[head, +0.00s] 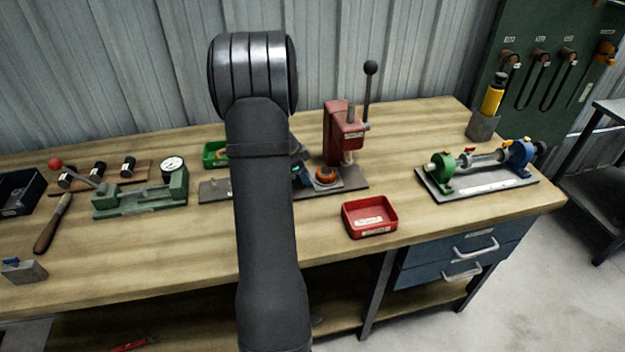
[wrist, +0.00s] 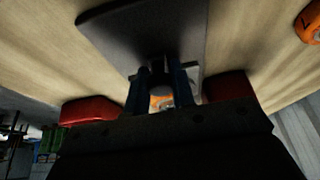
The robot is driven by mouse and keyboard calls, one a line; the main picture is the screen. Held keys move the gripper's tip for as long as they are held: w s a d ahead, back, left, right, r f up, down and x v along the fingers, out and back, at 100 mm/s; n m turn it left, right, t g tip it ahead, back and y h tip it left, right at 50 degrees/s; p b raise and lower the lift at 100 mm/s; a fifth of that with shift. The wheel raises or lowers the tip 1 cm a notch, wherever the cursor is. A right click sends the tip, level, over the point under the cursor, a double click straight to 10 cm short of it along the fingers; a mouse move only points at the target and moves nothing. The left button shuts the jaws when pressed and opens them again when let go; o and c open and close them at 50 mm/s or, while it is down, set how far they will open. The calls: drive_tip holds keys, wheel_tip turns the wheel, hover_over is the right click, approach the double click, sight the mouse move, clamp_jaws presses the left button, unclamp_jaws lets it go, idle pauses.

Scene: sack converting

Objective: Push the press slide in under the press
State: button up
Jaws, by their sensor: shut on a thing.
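The red press (head: 341,135) stands on the bench with its black-knobbed lever upright. Its dark base plate (head: 352,181) runs left behind my arm. The press slide (head: 327,184) is a small grey seat carrying an orange round piece. It sits on the plate, left of and in front of the press ram, not directly beneath it. My gripper (wrist: 160,82) is shut at the slide's left side, its blue fingers partly showing in the head view (head: 303,176). What lies between the fingers is mostly hidden; an orange patch shows there in the wrist view.
A red tray (head: 369,218) lies in front of the press. A green tray (head: 213,154) is behind my arm. A green gauge fixture (head: 140,197) stands left and a fixture with green and blue supports (head: 480,170) right. Clear bench lies between the press and the right fixture.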

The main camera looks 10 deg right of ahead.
sight(327, 170)
drive_tip(key=shift+d, duration=1.65)
drive_tip(key=shift+d, duration=1.7)
drive_tip(key=o, duration=0.8)
drive_tip(key=shift+d, duration=0.1)
drive_tip(key=shift+s, duration=0.1)
drive_tip(key=shift+f, duration=0.1)
drive_tip(key=shift+v, duration=3.15)
